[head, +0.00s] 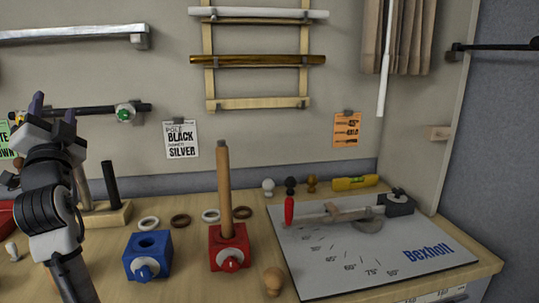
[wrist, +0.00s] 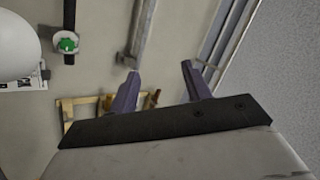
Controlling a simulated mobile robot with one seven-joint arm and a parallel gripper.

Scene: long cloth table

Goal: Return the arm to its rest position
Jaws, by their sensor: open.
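My arm is at the left of the head view, raised in front of the wall board. My gripper (head: 53,104) points upward at its top end, near a dark pole with a green knob (head: 124,114). In the wrist view my gripper (wrist: 158,85) has its two purple-grey fingers apart, with nothing between them that it holds. The wrist view looks toward the wall, with a grey rail (wrist: 140,35) beyond the fingers. I cannot tell the exact distance from the fingers to the dark pole.
Below stand a blue block (head: 148,257), a red block (head: 229,247) holding an upright wooden pole (head: 223,180), and several rings. A Bexholm board (head: 430,252) lies at right. A wooden rack (head: 257,104) hangs on the wall. The wooden stand (head: 105,214) is close to my arm.

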